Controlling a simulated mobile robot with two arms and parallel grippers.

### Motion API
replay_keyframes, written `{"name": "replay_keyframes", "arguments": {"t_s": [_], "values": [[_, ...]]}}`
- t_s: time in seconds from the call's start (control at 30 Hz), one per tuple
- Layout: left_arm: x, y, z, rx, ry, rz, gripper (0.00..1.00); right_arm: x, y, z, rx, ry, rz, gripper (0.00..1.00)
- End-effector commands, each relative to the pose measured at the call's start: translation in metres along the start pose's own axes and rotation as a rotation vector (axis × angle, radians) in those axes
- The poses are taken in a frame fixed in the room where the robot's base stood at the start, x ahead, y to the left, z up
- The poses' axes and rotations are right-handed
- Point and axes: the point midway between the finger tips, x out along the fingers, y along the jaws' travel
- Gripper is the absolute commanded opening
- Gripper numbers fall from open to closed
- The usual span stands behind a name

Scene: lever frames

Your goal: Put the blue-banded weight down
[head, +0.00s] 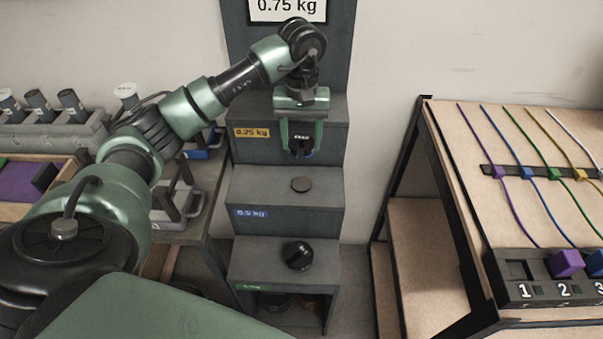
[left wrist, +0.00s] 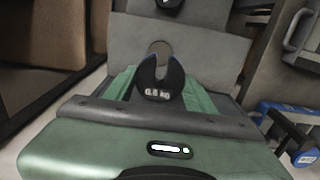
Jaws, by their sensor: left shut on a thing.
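My left gripper (head: 302,138) is shut on a dark slotted weight (head: 301,150) with a blue band, in front of the upper part of the grey stepped stand (head: 250,185). In the left wrist view the weight (left wrist: 161,82) reads "0.5 kg" and sits between the green fingers (left wrist: 160,90). The weight appears apart from the disc. My right gripper is in no view.
A dark weight (head: 297,256) sits on the lowest step. The upper step carries a yellow 0.25 kg label (head: 251,132); a 0.75 kg sign (head: 287,8) is above. A wooden bench (head: 500,200) stands right, and a table with a rack (head: 60,138) left.

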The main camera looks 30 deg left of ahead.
Motion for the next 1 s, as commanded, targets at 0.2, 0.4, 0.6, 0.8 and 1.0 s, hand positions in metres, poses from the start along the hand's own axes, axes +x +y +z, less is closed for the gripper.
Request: {"name": "replay_keyframes", "arguments": {"t_s": [0.2, 0.4, 0.6, 0.8, 1.0], "values": [[0.051, 0.000, 0.001, 0.000, -0.002, 0.001, 0.00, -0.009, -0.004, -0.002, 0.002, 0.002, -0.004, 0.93], [0.074, 0.001, 0.000, 0.001, 0.001, 0.003, 0.00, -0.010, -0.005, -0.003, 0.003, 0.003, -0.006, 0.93], [0.089, 0.000, 0.000, -0.001, -0.001, 0.001, 0.00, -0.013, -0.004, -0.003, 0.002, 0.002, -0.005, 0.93], [0.117, 0.001, 0.000, 0.000, 0.001, 0.002, 0.00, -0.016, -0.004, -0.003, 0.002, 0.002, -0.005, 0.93], [0.119, 0.001, -0.001, 0.000, 0.003, 0.002, 0.00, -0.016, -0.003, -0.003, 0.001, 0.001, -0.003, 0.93]]}}
